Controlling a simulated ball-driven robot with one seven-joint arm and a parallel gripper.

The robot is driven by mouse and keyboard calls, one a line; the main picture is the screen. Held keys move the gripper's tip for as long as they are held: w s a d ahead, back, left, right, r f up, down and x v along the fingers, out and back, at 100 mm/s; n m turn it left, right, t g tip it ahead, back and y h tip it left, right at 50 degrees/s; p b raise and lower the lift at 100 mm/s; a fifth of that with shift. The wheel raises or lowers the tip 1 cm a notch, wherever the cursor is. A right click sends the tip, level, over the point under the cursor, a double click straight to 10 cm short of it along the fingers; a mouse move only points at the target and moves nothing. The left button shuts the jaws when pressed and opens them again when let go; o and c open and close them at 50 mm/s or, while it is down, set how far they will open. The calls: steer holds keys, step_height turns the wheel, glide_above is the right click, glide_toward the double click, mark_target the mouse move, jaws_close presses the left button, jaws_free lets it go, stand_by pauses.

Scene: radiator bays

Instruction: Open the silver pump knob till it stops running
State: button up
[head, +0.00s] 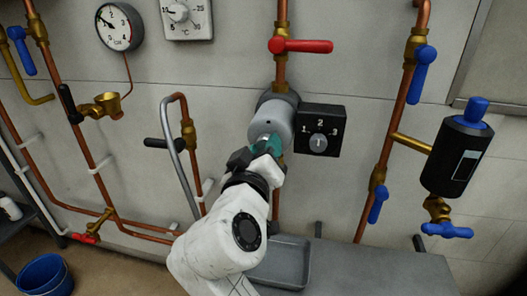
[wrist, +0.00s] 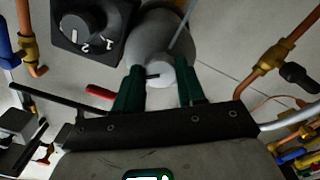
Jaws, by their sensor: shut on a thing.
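The grey pump (head: 279,108) sits on a copper pipe on the wall. Its small silver knob (wrist: 160,74) is in the middle of the pump's round face, with a dark mark on it. In the wrist view my gripper (wrist: 160,84) has its green fingers on both sides of the knob, shut on it. In the head view my gripper (head: 268,146) covers the knob and the lower face. A thin grey streak (wrist: 184,28) runs away from the knob in the wrist view; I cannot tell whether it is liquid.
A black box with a numbered dial (head: 318,143) is right of the pump. A red lever (head: 300,46) is above. A bent grey pipe (head: 175,150) and copper pipes are at left. A grey tray (head: 290,285) is below. A black cylinder (head: 455,155) hangs at right.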

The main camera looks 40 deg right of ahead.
steer(key=shift+f, duration=0.15)
steer(key=o, duration=1.1)
steer(key=shift+c, duration=0.2)
steer(key=v, duration=1)
steer(key=shift+s+a, duration=0.25)
steer(key=shift+a, duration=0.05)
